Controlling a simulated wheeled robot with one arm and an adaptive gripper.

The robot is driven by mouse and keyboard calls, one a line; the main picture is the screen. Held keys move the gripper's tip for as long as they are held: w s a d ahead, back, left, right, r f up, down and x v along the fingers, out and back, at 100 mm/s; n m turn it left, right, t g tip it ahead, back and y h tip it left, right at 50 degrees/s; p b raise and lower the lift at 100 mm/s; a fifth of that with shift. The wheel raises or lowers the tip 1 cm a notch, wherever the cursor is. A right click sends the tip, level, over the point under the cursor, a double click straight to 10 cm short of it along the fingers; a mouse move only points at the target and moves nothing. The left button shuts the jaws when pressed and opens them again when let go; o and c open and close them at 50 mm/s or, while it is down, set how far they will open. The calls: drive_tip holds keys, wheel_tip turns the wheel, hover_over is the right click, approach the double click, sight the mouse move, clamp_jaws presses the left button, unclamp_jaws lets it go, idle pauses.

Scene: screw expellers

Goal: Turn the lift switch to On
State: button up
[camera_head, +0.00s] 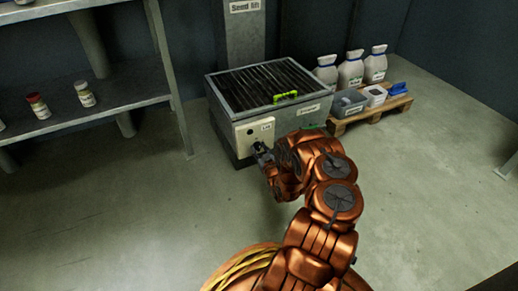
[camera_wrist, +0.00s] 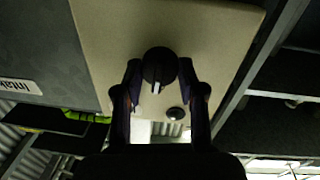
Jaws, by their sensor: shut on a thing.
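The pale lift switch panel (camera_head: 245,133) is on the front of the grey seed lift box (camera_head: 228,122), with a small "Lift" label (camera_head: 267,126). In the wrist view the panel (camera_wrist: 215,35) fills the middle and carries a round black knob (camera_wrist: 158,66). A white pointer mark on the knob points down in that picture. My gripper (camera_head: 262,152) is at the panel. In the wrist view its two fingers (camera_wrist: 159,72) close on the knob from left and right. A small dark round part (camera_wrist: 176,113) shows below the knob. On and Off marks are not readable.
The box has a dark grate (camera_head: 262,82) with a green handle (camera_head: 286,96). A metal shelf (camera_head: 120,95) with small bottles stands at left. The front floor is clear.

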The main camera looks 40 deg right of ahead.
drive_tip(key=shift+r+m+p, duration=0.25)
drive_tip(key=shift+m+p, duration=0.85)
drive_tip(key=m+p, duration=0.3)
drive_tip(key=shift+p, duration=0.35)
drive_tip(key=m+p, duration=0.2)
drive_tip(key=shift+m, duration=0.4)
drive_tip(key=shift+f+m+g+y+p, duration=0.2)
drive_tip(key=shift+m+g+y+p, duration=0.15)
drive_tip(key=shift+m+p, duration=0.8)
drive_tip(key=shift+m, duration=0.25)
drive_tip(key=o, duration=1.1)
drive_tip(key=shift+d, duration=0.1)
drive_tip(key=shift+o, duration=0.2)
